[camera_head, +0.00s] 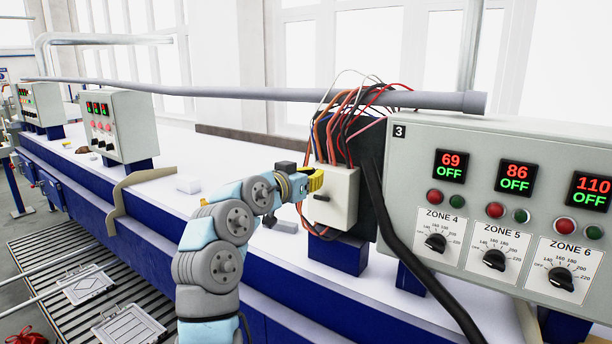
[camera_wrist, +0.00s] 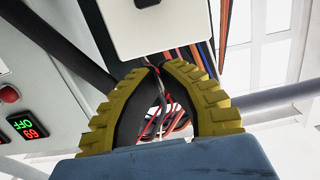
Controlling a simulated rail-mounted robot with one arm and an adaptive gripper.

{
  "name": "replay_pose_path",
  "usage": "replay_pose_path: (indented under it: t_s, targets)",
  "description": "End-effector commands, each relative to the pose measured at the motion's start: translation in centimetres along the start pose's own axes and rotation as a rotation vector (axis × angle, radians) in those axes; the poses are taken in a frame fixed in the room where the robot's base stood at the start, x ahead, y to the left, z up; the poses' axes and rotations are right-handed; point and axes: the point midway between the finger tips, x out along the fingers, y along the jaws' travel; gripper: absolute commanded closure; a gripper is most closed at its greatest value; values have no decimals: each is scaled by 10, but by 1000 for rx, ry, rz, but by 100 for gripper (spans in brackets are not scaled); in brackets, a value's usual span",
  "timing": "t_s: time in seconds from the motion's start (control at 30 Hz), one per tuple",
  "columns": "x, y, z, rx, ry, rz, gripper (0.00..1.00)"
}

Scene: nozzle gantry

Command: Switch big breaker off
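The big breaker (camera_head: 332,196) is a pale grey box on a blue stand. A short black lever (camera_head: 321,198) on its front lies about horizontal. In the wrist view the breaker (camera_wrist: 150,28) is at the top, and only part of its lever (camera_wrist: 147,3) shows at the frame edge. My gripper (camera_head: 318,178) has yellow ribbed fingers and is at the upper left of the breaker's front, apart from the lever. In the wrist view my gripper (camera_wrist: 158,68) has its fingertips nearly together, with nothing held between them. I cannot tell whether they touch the breaker.
Coloured wires (camera_head: 345,115) rise from the breaker to a dark panel. A thick black cable (camera_head: 378,195) hangs at its right. A grey pipe (camera_head: 250,94) runs behind. The white bench top (camera_head: 215,155) is mostly clear.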

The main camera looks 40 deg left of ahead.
Motion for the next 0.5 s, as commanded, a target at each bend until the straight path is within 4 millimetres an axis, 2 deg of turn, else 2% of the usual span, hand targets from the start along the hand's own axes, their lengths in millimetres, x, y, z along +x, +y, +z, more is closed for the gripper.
replay_pose_path:
  t_s: [0.2, 0.5]
  targets:
    - [24, 1, -3, -2, 3, 2, 100]
    - [44, 0, -3, -1, 3, 0, 100]
